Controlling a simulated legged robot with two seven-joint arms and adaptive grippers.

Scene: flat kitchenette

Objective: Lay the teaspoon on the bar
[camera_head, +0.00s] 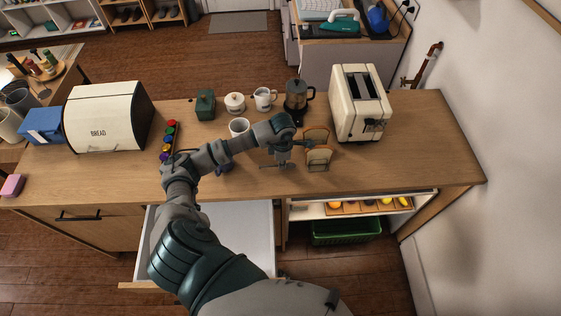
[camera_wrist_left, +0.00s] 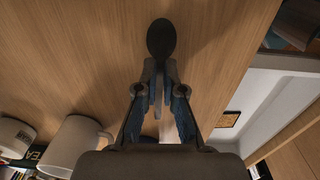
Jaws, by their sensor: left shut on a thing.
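The teaspoon (camera_wrist_left: 161,40) shows in the left wrist view with its dark bowl pointing away from the gripper. My left gripper (camera_wrist_left: 161,88) is shut on its handle, which is partly hidden between the fingers. In the head view the left gripper (camera_head: 283,160) is over the front part of the wooden bar (camera_head: 400,160), just left of the bread slices. Whether the spoon touches the bar or hangs just above it, I cannot tell. My right gripper is not in view.
A toaster (camera_head: 360,100) stands at the right, with bread slices (camera_head: 318,155) in a holder close by. A white mug (camera_head: 239,127) stands behind my arm. A bread box (camera_head: 108,117) is at the left. An open drawer (camera_head: 250,225) juts out below the bar's front edge.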

